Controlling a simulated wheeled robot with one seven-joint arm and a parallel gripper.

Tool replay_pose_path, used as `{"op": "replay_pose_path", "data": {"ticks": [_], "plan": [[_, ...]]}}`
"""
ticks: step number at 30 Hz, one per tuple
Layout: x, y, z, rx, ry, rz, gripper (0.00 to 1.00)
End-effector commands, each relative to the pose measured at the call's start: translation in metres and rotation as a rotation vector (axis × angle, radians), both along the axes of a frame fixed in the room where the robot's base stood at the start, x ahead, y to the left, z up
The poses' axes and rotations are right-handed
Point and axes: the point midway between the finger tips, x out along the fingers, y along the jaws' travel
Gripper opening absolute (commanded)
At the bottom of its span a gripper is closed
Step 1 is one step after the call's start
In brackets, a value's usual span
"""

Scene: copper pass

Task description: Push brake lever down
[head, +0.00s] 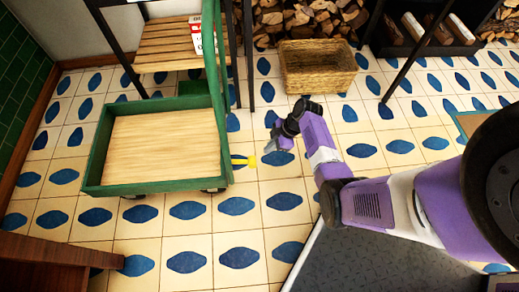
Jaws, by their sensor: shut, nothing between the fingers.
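A green cart (92,150) with a light wooden bed stands on the tiled floor at the left, with a tall green handle (215,60) at its right end. A small yellow-tipped lever (244,161) sticks out at the cart's right side, low down; I take it for the brake lever. My gripper (272,147) is at the end of my purple and white arm, to the right of the lever and a little above it in the picture. It looks apart from the lever. Its fingers are small here and look shut, with nothing held.
A wicker basket (318,68) stands behind my gripper, with stacked firewood (300,20) beyond. A slatted wooden rack (168,45) stands behind the cart. A dark wooden piece of furniture (50,255) is at the lower left. Tiled floor in front of the cart is clear.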

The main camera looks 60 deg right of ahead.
Motion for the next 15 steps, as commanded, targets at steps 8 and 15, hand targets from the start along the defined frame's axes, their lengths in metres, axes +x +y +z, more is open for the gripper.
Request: {"op": "replay_pose_path", "data": {"ticks": [8, 15], "plan": [[-0.023, -0.018, 0.014, 0.0, 0.0, -0.001, 0.0], [-0.025, -0.019, 0.014, 0.0, 0.0, 0.001, 0.0]]}}
